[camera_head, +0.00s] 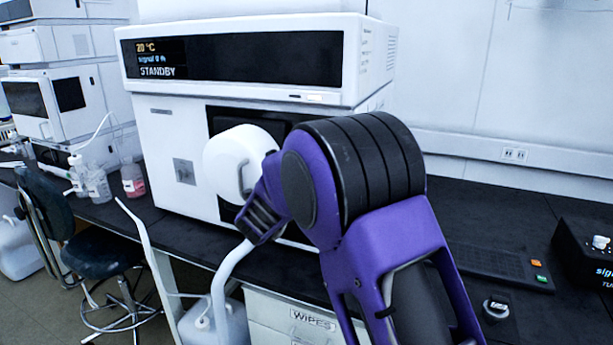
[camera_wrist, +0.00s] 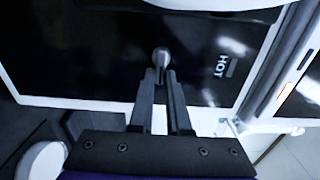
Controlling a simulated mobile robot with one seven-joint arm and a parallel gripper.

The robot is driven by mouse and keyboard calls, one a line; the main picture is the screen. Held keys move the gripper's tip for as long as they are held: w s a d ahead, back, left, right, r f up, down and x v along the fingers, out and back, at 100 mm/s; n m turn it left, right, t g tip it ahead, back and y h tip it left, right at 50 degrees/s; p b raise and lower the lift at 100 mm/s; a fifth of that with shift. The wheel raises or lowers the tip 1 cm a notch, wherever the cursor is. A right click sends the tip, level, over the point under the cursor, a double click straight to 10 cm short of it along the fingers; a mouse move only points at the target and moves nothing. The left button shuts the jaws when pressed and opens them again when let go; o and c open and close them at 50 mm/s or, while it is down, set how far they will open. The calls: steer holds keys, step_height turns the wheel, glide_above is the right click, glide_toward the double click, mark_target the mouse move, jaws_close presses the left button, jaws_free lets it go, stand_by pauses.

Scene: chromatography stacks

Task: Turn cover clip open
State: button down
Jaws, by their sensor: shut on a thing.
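The cover clip (camera_wrist: 161,53) shows in the wrist view as a small grey rounded piece on a glossy black panel (camera_wrist: 95,60) marked HOT. My gripper (camera_wrist: 161,76) has its two dark fingers closed together on the clip, with the fingertips at its lower part. The clip stands up roughly in line with the fingers; its exact turn angle is hard to tell. In the head view the black panel (camera_head: 232,116) shows in part on the front of the white instrument (camera_head: 168,140). My arm hides the clip and the fingertips there.
A display unit (camera_head: 240,58) reading STANDBY sits on top of the instrument. The black bench (camera_head: 500,220) carries a keypad (camera_head: 500,266) and a black box (camera_head: 585,250) at right. Bottles (camera_head: 98,185) and a stool (camera_head: 100,255) are at left.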

steer(key=shift+a+f, duration=0.1)
steer(key=shift+a, duration=0.2)
steer(key=c, duration=0.9)
jaws_free()
steer(key=shift+d, duration=0.1)
steer(key=v, duration=1.7)
steer(key=shift+s, duration=0.2)
